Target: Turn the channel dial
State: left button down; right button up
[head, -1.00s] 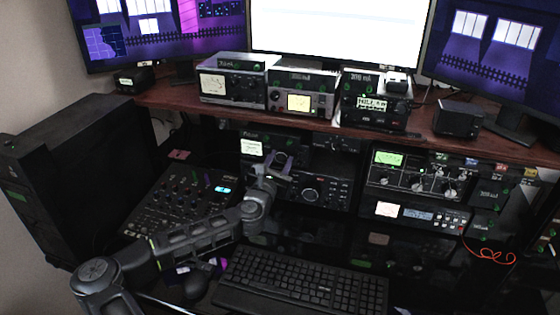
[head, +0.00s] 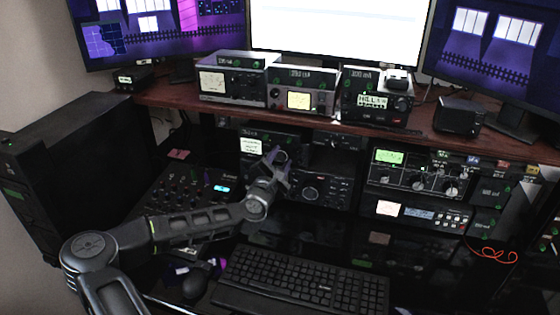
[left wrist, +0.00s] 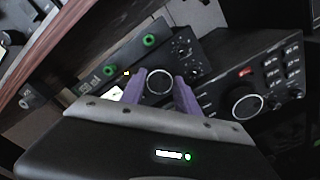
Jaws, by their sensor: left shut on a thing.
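A round dark knob with a pale rim, taken to be the channel dial (left wrist: 159,86), is on the front of a black tuner unit (head: 252,134) on the lower shelf. In the left wrist view, the two purple fingers of my left gripper (left wrist: 160,92) stand on either side of this knob, shut on it. In the head view, my left gripper (head: 279,160) reaches the front of this unit and hides part of the knob. No label on the dial is readable. My right gripper is not in view.
A radio with a larger knob (head: 309,192) sits just right of and below my gripper. A mixer (head: 180,205) lies to the left, and a keyboard (head: 300,285) in front. The wooden shelf (head: 225,107) with several radios overhangs above.

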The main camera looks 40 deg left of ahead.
pick_arm(q)
jog(key=m, duration=0.4)
jog(key=shift+m+b, duration=0.3)
jog(key=shift+b, duration=0.05)
jog(key=m+b, duration=0.1)
jog(key=m, duration=0.3)
jog(key=shift+f, duration=0.1)
jog(key=shift+m, duration=0.3)
jog(key=c, duration=0.9)
grip_release()
